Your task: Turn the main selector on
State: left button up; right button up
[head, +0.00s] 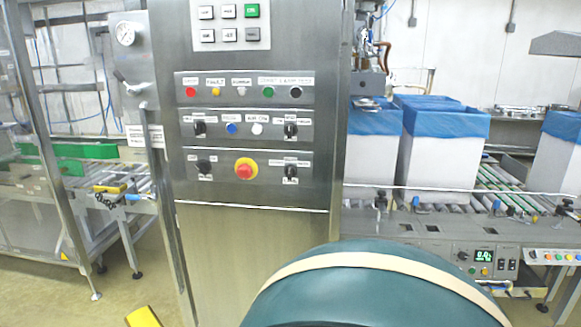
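A steel control cabinet (255,240) stands upright in front of me in the head view. Its front carries several black selector knobs: one at the lower left (203,167), one at the lower right (291,172), one at the upper left (199,129) and one at the upper right (290,130). Their labels are too small to read surely, so I cannot tell which is the main selector or its setting. A red emergency button on a yellow ring (245,169) sits between the lower knobs. Neither of my grippers is in view.
A large teal rounded thing with a beige band (375,290) fills the bottom centre, before the cabinet. A roller conveyor (490,180) at right carries white boxes with blue liners (445,150). Another conveyor (95,185) stands left. A pressure gauge (126,34) is on the cabinet's left.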

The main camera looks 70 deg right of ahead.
aim_at(203, 167)
jog(key=z, duration=2)
